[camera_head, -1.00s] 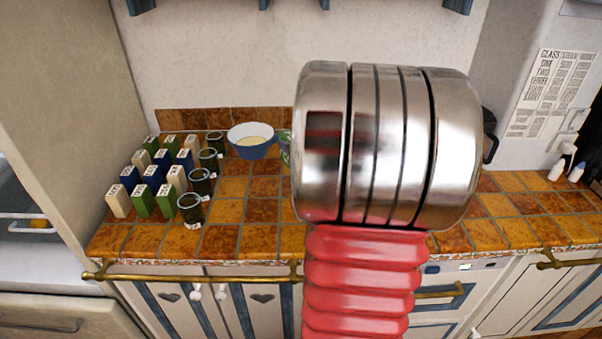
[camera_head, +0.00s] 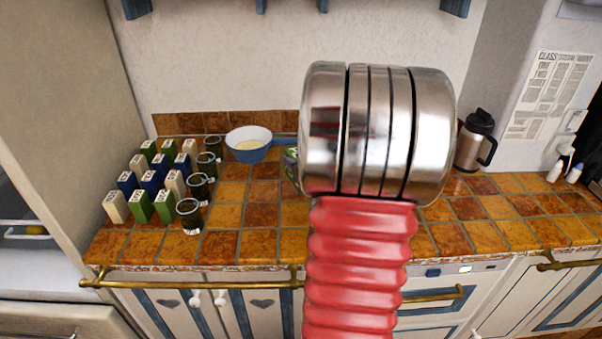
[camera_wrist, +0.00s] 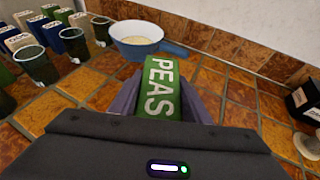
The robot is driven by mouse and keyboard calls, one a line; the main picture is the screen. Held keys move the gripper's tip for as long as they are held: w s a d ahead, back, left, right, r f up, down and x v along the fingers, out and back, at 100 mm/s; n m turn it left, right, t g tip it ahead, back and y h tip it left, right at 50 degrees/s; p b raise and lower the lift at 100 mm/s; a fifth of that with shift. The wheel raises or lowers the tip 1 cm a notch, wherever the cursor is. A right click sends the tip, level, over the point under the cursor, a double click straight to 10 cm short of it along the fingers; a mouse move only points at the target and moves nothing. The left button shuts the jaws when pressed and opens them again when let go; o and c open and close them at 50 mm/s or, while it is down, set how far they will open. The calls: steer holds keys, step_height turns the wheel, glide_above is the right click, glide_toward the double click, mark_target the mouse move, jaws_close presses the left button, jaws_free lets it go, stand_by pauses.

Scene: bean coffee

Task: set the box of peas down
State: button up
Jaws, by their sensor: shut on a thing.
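The box of peas (camera_wrist: 159,90) is green with white lettering reading PEAS. In the wrist view it sits between the two fingers of my gripper (camera_wrist: 165,98), which is shut on it. In the head view my arm covers most of the gripper; only a small part of the box and a finger show at the arm's left edge (camera_head: 291,165). The box is over or on the tiled counter (camera_head: 262,215); I cannot tell whether its base touches the tiles.
A blue bowl (camera_head: 249,145) with pale contents stands behind and left of the box. Several green, blue and cream boxes (camera_head: 152,183) and dark glass jars (camera_head: 189,215) stand at the left. A steel flask (camera_head: 474,142) stands at the right.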

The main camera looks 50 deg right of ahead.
steer(key=shift+f, duration=0.4)
steer(key=shift+f, duration=1.9)
steer(key=o, duration=1.4)
steer(key=shift+f, duration=0.1)
steer(key=shift+s+a+r, duration=0.25)
steer(key=shift+s+r, duration=0.1)
steer(key=shift+s, duration=0.1)
steer(key=v, duration=1.1)
